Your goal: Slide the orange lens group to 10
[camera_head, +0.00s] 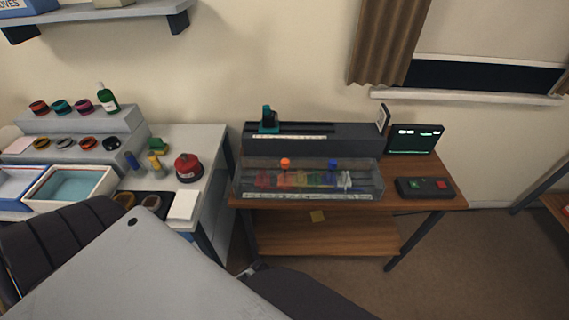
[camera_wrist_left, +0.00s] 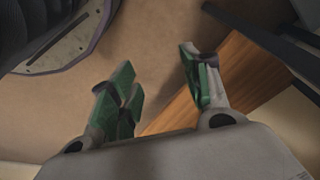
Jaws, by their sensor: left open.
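The orange lens group shows as an orange round knob (camera_head: 285,163) on top of the clear-fronted lens bench (camera_head: 362,178), left of a blue knob (camera_head: 333,164). A pale scale strip (camera_head: 300,196) runs along the bench's front edge, but its numbers are too small to read. Coloured pieces show blurred behind the clear front. My left gripper (camera_wrist_left: 160,88) is open and empty in the left wrist view, above the floor and near a wooden board edge. No gripper shows in the head view, so both are apart from the orange knob there.
Behind the bench is a raised rail with a teal device (camera_head: 268,120). A lit screen (camera_head: 414,139) and a button box (camera_head: 424,187) with red and green buttons stand at right. A grey table (camera_head: 215,150) with rings, trays and a red pot (camera_head: 188,168) stands at left.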

